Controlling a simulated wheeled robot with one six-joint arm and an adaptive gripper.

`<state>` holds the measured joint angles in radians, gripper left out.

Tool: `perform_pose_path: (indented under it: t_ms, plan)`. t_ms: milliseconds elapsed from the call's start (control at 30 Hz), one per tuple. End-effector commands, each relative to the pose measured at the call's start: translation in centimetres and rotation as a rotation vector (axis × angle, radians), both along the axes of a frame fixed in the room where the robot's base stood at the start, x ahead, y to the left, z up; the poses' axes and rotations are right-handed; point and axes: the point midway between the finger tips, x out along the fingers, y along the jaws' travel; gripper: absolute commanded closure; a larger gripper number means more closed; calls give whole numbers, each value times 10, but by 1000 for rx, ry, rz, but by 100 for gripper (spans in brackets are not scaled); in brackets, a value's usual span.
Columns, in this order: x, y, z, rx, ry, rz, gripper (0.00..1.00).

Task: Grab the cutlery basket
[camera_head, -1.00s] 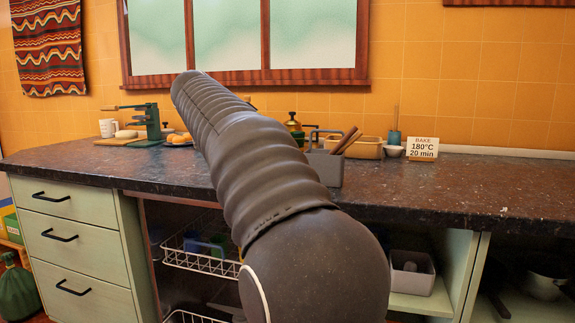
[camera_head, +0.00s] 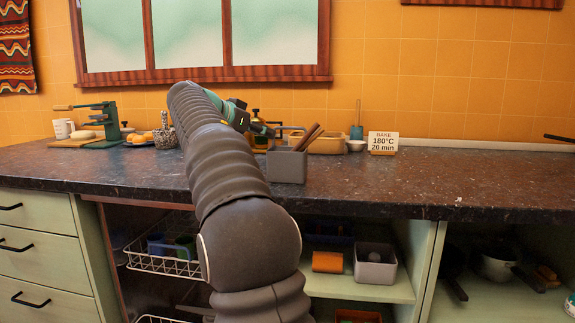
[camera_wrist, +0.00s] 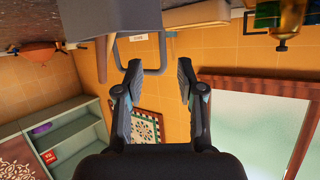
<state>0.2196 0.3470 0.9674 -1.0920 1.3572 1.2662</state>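The cutlery basket (camera_head: 287,168) is a grey box standing upright on the dark counter, with brown wooden handles leaning out of its top. In the wrist view the basket (camera_wrist: 110,20) is at the upper left, and its grey loop handle (camera_wrist: 164,64) lies just beyond my fingertips. My gripper (camera_wrist: 160,70) is open with nothing between its fingers.
Ochre dishes (camera_head: 327,144), a white bowl (camera_head: 355,145) and a BAKE sign (camera_head: 383,142) stand right of the basket. The front right of the counter (camera_head: 440,190) is mostly clear.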

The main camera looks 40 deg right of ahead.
Motion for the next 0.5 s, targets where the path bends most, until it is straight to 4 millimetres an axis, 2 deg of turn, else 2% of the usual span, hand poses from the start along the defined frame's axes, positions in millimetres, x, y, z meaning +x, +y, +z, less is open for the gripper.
perform_pose_path:
  t_ms: [167,500]
  plan:
    - [1,-7,-3,0,0,0,62]
    - [9,-46,-19,0,1,-2,62]
